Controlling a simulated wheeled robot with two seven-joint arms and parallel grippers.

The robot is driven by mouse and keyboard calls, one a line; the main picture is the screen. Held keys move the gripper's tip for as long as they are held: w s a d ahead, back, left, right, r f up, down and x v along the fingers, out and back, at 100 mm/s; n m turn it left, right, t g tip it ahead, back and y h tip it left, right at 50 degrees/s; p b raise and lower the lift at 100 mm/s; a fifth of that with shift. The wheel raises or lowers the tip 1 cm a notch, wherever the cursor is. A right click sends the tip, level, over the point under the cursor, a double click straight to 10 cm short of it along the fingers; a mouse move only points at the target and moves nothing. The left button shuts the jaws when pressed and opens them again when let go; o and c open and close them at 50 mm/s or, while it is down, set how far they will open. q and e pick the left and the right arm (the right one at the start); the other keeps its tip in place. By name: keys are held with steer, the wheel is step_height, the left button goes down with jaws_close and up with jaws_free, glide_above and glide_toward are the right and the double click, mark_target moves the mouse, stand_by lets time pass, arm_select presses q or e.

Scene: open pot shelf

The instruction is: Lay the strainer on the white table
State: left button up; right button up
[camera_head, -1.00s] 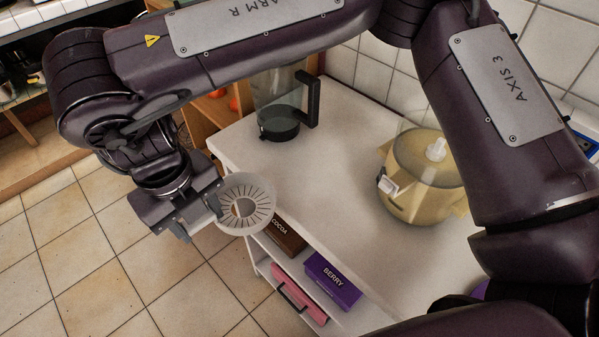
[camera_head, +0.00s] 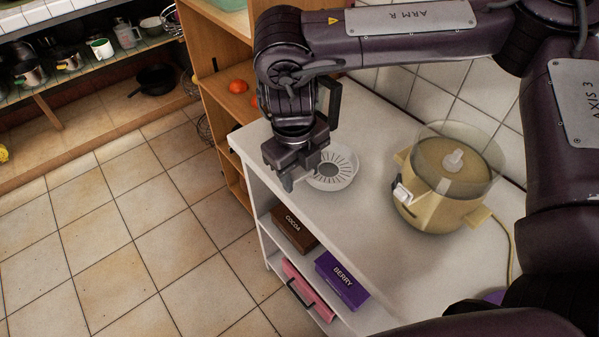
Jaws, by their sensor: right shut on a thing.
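The strainer (camera_head: 333,168) is a round white bowl with dark radial slots. My right gripper (camera_head: 298,176) is shut on its left rim. The strainer shows over the top of the white table (camera_head: 356,238), near its left part; I cannot tell whether it touches the surface. My right arm reaches in from the upper right and hides the jug behind the gripper, except for part of its dark handle (camera_head: 331,100). My left gripper is not in view.
A yellow food processor (camera_head: 437,195) with a clear bowl stands to the right on the tabletop. Below are a cocoa box (camera_head: 293,228), a purple berry box (camera_head: 341,279) and a pink item (camera_head: 306,291). The tabletop between strainer and processor is clear.

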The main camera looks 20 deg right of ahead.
steer(key=shift+f, duration=0.4)
steer(key=shift+f, duration=0.1)
steer(key=o, duration=1.3)
steer(key=shift+c, duration=0.2)
step_height(320, 180, up, 12)
steer(key=a+p, duration=0.1)
steer(key=shift+s+p, duration=0.15)
steer(key=shift+p, duration=0.2)
